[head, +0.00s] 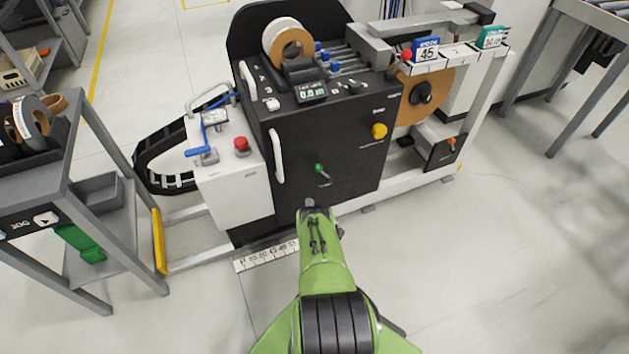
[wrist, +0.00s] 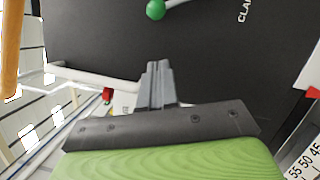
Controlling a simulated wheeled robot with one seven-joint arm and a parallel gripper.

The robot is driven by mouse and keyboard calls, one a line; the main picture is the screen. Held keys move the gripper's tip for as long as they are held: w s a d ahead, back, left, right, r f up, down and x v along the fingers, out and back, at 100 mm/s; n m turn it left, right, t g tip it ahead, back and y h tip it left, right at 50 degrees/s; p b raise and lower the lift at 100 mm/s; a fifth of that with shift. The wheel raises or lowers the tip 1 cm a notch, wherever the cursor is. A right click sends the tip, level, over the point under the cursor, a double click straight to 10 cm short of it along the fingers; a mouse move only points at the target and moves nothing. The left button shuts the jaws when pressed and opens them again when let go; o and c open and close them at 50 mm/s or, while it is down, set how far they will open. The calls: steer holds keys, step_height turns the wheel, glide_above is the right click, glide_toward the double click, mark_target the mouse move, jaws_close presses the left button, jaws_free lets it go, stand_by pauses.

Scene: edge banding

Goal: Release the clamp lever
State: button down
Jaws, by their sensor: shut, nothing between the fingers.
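The clamp lever (head: 323,173) sits low on the black front panel of the machine, with a green ball knob and a short pale arm sloping down to the right. In the wrist view, its green knob (wrist: 155,9) shows at the top edge, and its arm is cut off by the frame. Part of a white label beginning "CLA" (wrist: 243,10) is beside it. My gripper (head: 309,203) is in front of the panel, just below the lever in the head view. In the wrist view, its fingers (wrist: 157,68) are together, empty and apart from the knob.
A yellow knob (head: 379,131) is higher right on the panel. A white vertical handle (head: 277,156) is at the panel's left. A white box with a red button (head: 241,144) and blue lever (head: 206,130) stands left. A numbered scale (head: 266,256) lies low. Floor at right is clear.

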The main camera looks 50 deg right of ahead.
mark_target(324, 173)
steer(key=w+d+r+b, duration=0.2)
steer(key=w+d, duration=0.3)
steer(key=d, duration=0.4)
steer(key=shift+b, duration=0.85)
steer(key=shift+d+r, duration=0.1)
